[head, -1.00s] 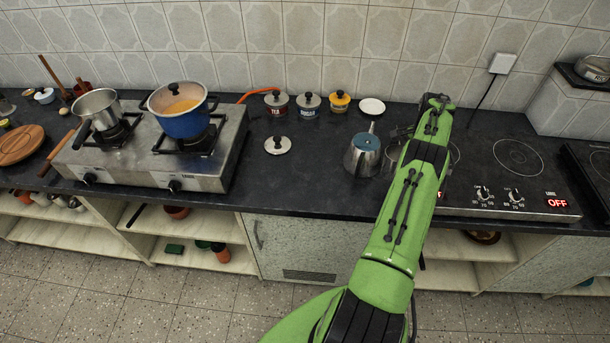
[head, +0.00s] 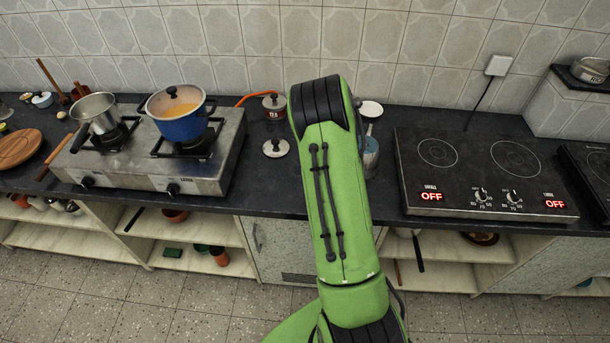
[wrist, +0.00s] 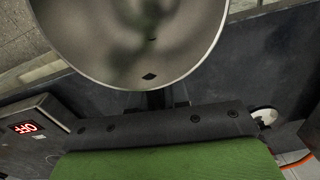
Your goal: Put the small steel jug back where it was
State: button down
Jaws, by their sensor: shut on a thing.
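A round steel vessel (wrist: 150,35), which I take to be the small steel jug, fills the top of the wrist view, cut off by the frame edge. My gripper (wrist: 165,97) is shut on it; the fingers show only as dark shapes below its rim.
The dark counter (head: 262,185) carries a gas stove (head: 215,165) with a blue pot (head: 183,115) at left and an induction hob (head: 470,185) at right. A loose lid (head: 276,147), a jar (head: 275,105) and a white dish (head: 371,109) are near my arm.

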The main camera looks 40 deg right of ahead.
jog(key=w+a+n, duration=0.2)
jog(key=a+n, duration=0.2)
jog(key=a, duration=0.7)
jog(key=w+a+f+n, duration=0.1)
jog(key=a+n, duration=0.4)
jog(key=a, duration=0.6)
jog(key=shift+w+f, duration=0.3)
jog(key=shift+w, duration=0.4)
